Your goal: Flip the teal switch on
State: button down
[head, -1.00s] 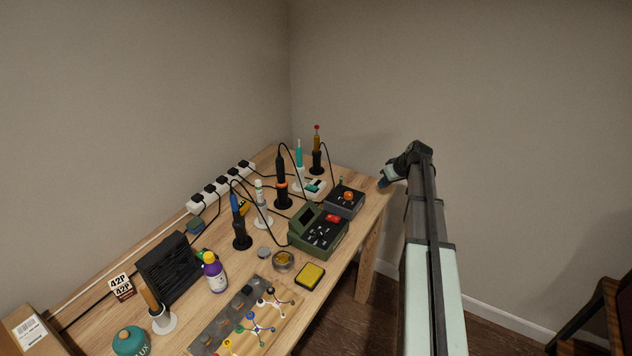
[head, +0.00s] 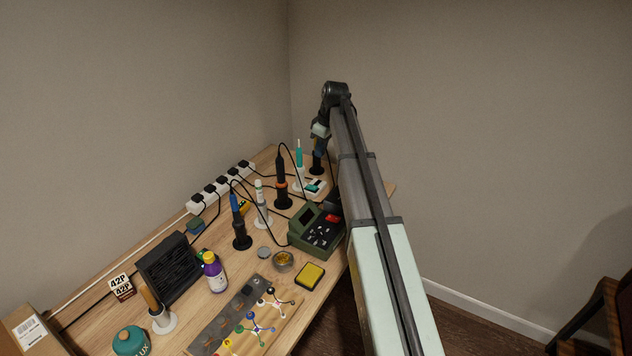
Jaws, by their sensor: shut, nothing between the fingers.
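The teal switch (head: 313,187) is a small teal patch on the white soldering station (head: 318,194) at the far right end of the bench. Whether it is on or off is too small to tell. My gripper (head: 317,153) hangs pointing down above and behind that station, near the dark iron stand (head: 317,168). Its fingertips are small and partly lost against the stand; it is shut and holds nothing. It appears apart from the switch.
A teal-handled iron (head: 299,155) and an orange-ringed black iron (head: 281,180) stand just left of the switch, with loose black cables. A green station (head: 313,232) stands in front.

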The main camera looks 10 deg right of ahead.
dwell(0.3)
send_near(315, 187)
jog(key=x, duration=0.5)
jog(key=shift+w+a+f, duration=0.1)
jog(key=shift+w+a, duration=0.1)
jog(key=shift+a, duration=0.15)
jog(key=shift+d+f, duration=0.1)
jog(key=shift+f, duration=0.6)
jog(key=shift+s, duration=0.1)
jog(key=shift+s+d+f, duration=0.1)
jog(key=shift+s+f, duration=0.05)
jog(key=shift+f, duration=0.15)
jog(key=shift+w+r, duration=0.1)
jog(key=shift+w, duration=0.15)
jog(key=shift+w+a+r, duration=0.25)
jog(key=shift+w+a, duration=0.15)
jog(key=shift+a, duration=0.15)
